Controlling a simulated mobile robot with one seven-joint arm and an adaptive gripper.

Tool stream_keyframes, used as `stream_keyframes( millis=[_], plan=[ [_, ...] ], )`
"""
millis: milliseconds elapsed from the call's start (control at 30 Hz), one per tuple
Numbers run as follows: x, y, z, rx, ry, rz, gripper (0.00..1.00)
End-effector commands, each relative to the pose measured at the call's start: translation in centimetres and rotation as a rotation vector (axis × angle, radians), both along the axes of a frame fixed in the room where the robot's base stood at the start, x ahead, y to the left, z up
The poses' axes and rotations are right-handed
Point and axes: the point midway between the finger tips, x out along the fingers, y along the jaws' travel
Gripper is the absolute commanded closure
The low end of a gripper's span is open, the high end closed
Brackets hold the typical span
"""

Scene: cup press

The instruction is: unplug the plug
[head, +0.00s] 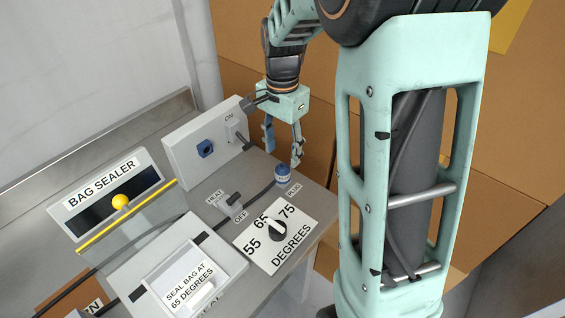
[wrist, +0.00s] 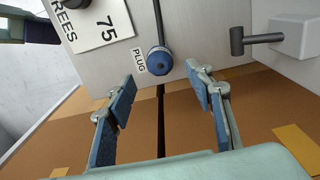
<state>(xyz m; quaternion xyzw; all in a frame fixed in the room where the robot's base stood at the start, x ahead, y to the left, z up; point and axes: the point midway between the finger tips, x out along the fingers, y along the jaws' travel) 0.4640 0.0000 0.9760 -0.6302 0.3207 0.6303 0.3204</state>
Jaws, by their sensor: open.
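The blue plug (head: 282,174) stands on the grey bench top near its right edge, beside the PLUG label. A dark cable runs from it to the left. In the wrist view the plug (wrist: 159,61) sits ahead of my gripper (wrist: 161,90), roughly centred between the two blue-padded fingers. My gripper (head: 283,158) is open and empty. In the head view its fingers hang just above and behind the plug. No contact with the plug shows.
The heat switch (head: 229,204) and degrees dial (head: 278,229) lie in front. The bag sealer (head: 112,192) is at left. Cardboard boxes (head: 230,75) stand beyond the bench.

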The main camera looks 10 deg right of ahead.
Motion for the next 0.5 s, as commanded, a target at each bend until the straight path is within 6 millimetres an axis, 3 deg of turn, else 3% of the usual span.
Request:
stream_keyframes(
  millis=[200, 500],
  plan=[
    [0.1, 0.0, 3.9, 0.0, -0.001, 0.0, 0.52],
    [0.0, 0.0, 5.3, 0.0, 0.0, 0.0, 0.52]
  ],
)
